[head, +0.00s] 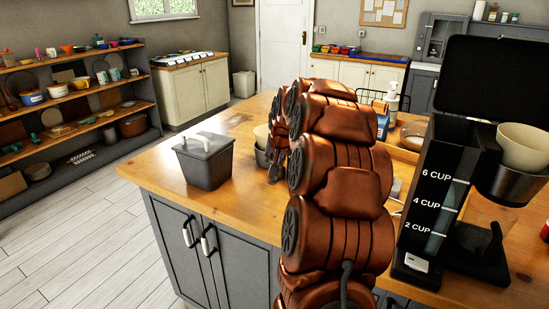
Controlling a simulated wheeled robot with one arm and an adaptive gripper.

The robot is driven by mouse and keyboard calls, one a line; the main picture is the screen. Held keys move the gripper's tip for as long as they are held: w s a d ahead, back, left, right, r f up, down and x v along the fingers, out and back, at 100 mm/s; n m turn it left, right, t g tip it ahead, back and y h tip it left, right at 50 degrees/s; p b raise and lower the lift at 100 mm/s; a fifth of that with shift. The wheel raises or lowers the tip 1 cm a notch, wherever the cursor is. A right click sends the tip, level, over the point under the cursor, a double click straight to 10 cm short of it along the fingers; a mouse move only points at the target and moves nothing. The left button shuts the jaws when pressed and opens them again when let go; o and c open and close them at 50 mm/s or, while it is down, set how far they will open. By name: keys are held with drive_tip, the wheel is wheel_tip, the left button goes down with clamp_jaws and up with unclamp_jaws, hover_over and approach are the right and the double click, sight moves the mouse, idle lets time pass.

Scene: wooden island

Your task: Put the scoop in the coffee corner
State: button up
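I cannot make out the scoop in the head view. A black coffee maker (432,195) with cup marks stands at the right of the wooden island (235,124), its lid raised. A pale filter (523,148) sits in its basket. My copper-coloured arm rises in the middle and hides part of the island top. What seems to be my gripper (276,164) points down near the island top, left of the arm and beside a small pale cup (262,137). It is mostly hidden, and its fingers and grip cannot be made out.
A dark grey bin (206,166) with two light handles stands at the island's left. A soap bottle (392,92) and a wooden tray (397,150) are behind the arm. Shelves (85,87) with dishes line the left wall. The island's front left top and the floor are clear.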

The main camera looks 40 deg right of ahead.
drive_tip(key=o, duration=0.4)
drive_tip(key=b+v, duration=0.2)
drive_tip(key=v, duration=1)
drive_tip(key=shift+r, duration=0.15)
